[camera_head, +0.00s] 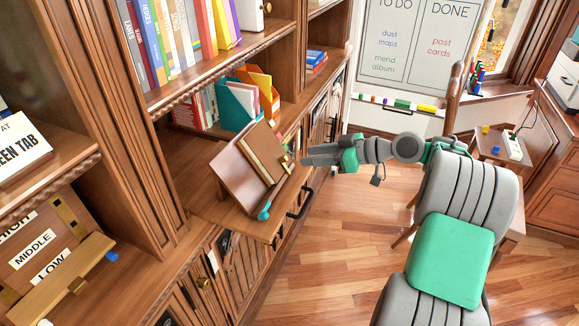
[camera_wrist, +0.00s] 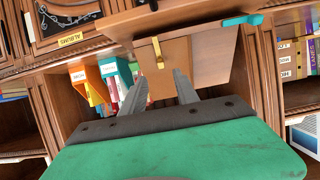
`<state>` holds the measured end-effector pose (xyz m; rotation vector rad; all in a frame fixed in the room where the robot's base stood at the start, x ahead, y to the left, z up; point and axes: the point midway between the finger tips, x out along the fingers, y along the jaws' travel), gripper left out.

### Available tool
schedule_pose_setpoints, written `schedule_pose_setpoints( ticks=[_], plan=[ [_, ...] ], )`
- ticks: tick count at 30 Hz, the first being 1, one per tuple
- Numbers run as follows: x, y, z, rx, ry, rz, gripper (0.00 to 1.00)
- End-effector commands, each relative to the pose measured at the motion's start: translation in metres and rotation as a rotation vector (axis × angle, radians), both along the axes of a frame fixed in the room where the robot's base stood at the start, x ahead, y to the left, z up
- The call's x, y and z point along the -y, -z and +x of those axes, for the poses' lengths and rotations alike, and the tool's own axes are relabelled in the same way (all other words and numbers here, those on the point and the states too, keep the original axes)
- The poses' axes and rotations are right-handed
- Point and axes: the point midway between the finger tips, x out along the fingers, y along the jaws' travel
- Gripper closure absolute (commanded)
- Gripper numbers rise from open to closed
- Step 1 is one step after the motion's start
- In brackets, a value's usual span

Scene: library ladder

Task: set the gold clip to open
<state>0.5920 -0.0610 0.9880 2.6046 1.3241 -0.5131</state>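The gold clip (camera_head: 286,161) is a small brass piece at the right edge of a brown album or board (camera_head: 262,152), which leans on a tilted wooden stand (camera_head: 234,172). In the wrist view the clip (camera_wrist: 157,48) is a narrow gold bar on the brown board, ahead of my fingers. I cannot tell whether the clip is open or shut. My gripper (camera_head: 305,156) is just to the right of the clip in the head view. In the wrist view my gripper (camera_wrist: 161,82) has its two fingers spread, with nothing between them; the tips appear apart from the clip.
The stand is on a pull-out shelf with a dark handle (camera_head: 300,203); a teal knob (camera_head: 264,211) is at its front. Teal and orange file holders (camera_head: 238,103) stand behind. Wooden floor is clear between.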

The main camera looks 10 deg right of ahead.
Motion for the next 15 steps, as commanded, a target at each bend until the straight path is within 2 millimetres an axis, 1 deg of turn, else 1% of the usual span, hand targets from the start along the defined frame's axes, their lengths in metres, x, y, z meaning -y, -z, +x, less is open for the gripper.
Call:
schedule_pose_setpoints(
  ticks=[2,9,12,15],
  plan=[
    [-0.009,0.001,0.005,0.001,-0.005,0.002,0.64],
    [-0.044,0.018,0.03,-0.002,-0.006,0.0,0.64],
    [-0.053,0.023,0.037,-0.002,-0.004,0.0,0.64],
    [-0.057,0.026,0.04,-0.002,-0.003,-0.001,0.64]
  ],
)
